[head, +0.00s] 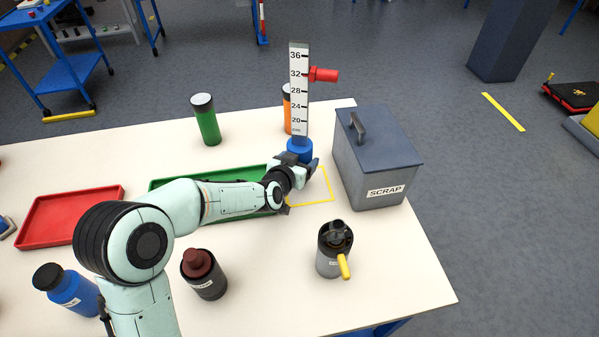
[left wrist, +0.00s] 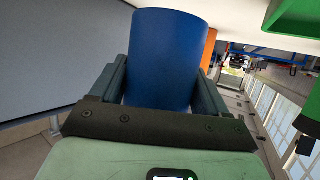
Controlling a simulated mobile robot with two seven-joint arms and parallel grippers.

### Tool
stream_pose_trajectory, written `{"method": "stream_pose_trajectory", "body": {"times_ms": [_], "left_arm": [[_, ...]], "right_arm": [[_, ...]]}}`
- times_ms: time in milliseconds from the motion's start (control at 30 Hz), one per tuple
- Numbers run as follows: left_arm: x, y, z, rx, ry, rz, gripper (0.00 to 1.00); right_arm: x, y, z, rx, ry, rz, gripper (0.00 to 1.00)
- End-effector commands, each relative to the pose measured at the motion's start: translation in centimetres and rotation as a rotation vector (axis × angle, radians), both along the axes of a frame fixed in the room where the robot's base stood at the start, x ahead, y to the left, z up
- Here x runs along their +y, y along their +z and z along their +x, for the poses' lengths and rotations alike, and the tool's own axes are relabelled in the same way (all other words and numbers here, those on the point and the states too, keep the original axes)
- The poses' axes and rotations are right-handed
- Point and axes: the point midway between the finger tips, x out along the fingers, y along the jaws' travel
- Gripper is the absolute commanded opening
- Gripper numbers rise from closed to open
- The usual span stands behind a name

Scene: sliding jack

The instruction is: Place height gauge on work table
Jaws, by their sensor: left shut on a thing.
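The height gauge (head: 299,90) is a tall white scale with black numbers, a red pointer arm (head: 324,74) and a blue round base (head: 299,148). It stands upright in the head view, left of the scrap box. My left gripper (head: 306,168) is shut on the blue base; in the left wrist view the base (left wrist: 168,60) fills the space between the two fingers. A yellow outlined square (head: 318,203) is marked on the work table (head: 270,290) just below the gripper. Whether the base touches the table cannot be told. My right gripper is not in view.
A grey scrap box (head: 378,165) with a dark lid stands close right. Behind are a green canister (head: 206,122) and an orange one (head: 287,105). A green tray (head: 236,212) lies under my forearm. A canister with a yellow handle (head: 333,250) stands in front.

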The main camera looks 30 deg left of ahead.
Motion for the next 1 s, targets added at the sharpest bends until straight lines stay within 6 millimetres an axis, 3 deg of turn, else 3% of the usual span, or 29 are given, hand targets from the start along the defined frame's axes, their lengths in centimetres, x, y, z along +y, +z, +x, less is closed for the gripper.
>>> {"method": "stream_pose_trajectory", "body": {"times_ms": [233,633,667,733,1000], "left_arm": [[0.0,-3.7,0.0,0.003,0.001,-0.001,0.31],[0.0,-4.2,0.0,-0.002,0.000,0.000,0.31],[0.0,-4.4,0.0,0.002,0.000,0.000,0.79],[0.0,-4.3,0.0,0.002,0.000,0.000,1.00],[0.0,-4.1,0.0,0.002,0.000,0.000,1.00]], "right_arm": [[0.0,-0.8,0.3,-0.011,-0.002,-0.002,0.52],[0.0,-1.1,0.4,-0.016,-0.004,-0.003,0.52],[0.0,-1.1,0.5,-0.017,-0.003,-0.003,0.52],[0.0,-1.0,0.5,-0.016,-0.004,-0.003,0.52],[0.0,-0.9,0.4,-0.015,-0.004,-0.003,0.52]]}}
